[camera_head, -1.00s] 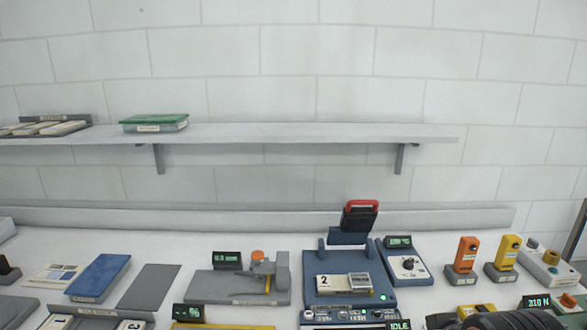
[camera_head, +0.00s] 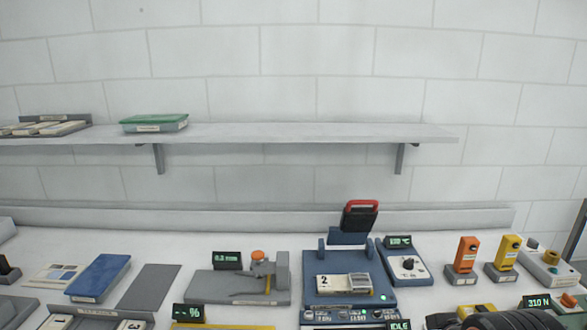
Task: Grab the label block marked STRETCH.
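Several cream label blocks (camera_head: 62,128) lie in a grey rack (camera_head: 55,117) at the left end of the wall shelf. Their lettering is too small to read, so I cannot tell whether one is marked STRETCH. The rack is cut off by the left edge of the picture. My gripper is not recognisable in this view.
A green-lidded box (camera_head: 155,122) stands on the shelf (camera_head: 300,133) right of the rack; the shelf's right part is empty. The bench below holds a blue press-like device (camera_head: 350,290), a grey gauge fixture (camera_head: 225,285), a blue case (camera_head: 98,276) and orange and yellow handheld units (camera_head: 466,255).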

